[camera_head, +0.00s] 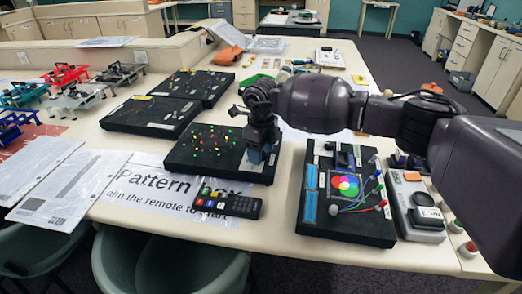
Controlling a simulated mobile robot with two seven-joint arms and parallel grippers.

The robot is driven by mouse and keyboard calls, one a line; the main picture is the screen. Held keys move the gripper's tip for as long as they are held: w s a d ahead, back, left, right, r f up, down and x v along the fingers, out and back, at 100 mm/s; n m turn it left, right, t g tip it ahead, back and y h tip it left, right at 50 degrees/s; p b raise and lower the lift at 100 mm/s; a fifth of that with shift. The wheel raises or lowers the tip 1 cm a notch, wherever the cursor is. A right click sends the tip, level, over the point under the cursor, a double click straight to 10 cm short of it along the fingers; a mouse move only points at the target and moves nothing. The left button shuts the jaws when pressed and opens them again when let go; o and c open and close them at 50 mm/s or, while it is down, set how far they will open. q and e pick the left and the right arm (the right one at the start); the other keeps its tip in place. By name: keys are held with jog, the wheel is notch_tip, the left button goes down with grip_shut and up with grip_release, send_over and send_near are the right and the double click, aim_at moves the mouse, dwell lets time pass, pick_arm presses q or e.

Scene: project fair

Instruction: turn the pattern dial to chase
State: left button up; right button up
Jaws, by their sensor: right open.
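The pattern box, a black board (190,163) with several red, green and yellow lights, lies on the table at centre left. My right gripper (258,157) points down over the right end of this board, with its arm coming in from the right. Its jaws are open. The pattern dial cannot be made out; the gripper covers that end of the board, and I cannot tell whether the fingers touch anything. My left gripper is not in view.
A paper sign reading "Pattern box" (138,184) and a black remote (226,206) lie in front of the board. A black board with a coloured disc (316,235) stands at right. Two more black boards (150,117) lie behind. Small coloured drones (72,100) stand at left.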

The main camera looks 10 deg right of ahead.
notch_tip(320, 180, up, 11)
jog(key=shift+p, duration=0.3)
jog(key=shift+f, duration=0.1)
dwell(0.4)
